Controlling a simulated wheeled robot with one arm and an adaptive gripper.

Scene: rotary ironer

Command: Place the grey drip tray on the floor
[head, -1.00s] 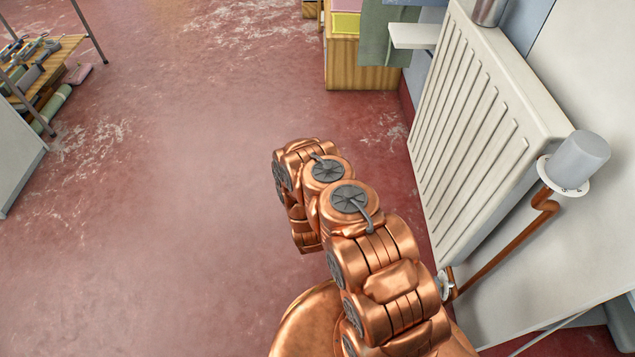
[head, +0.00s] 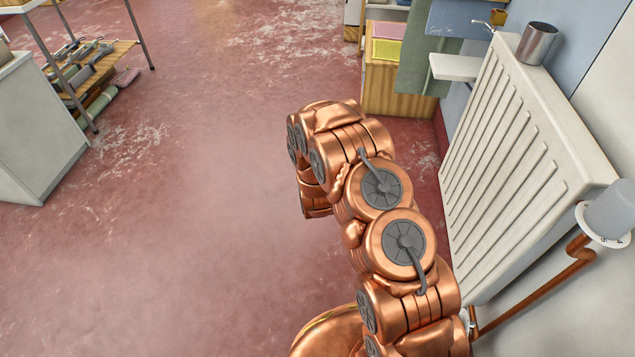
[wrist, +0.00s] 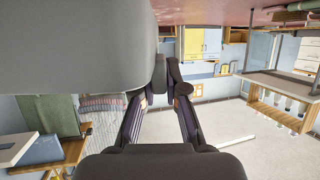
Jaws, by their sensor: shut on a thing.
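A large smooth grey body, which I take to be the drip tray (wrist: 75,50), fills the upper left of the wrist view. Its right edge lies at my gripper (wrist: 168,82), whose two fingers are closed together on it. The wrist picture is upside down, with the red floor (wrist: 215,12) at its top edge. In the head view my copper arm reaches forward over the red floor (head: 180,220) and bends down at its far end. My gripper and the tray are hidden behind the arm there.
A white radiator (head: 525,165) stands close on the right, with a metal cup (head: 538,43) on top. A wooden crate (head: 400,85) stands ahead by the wall. A shelf with tools (head: 100,65) and a white cabinet (head: 35,125) are at left. The middle floor is clear.

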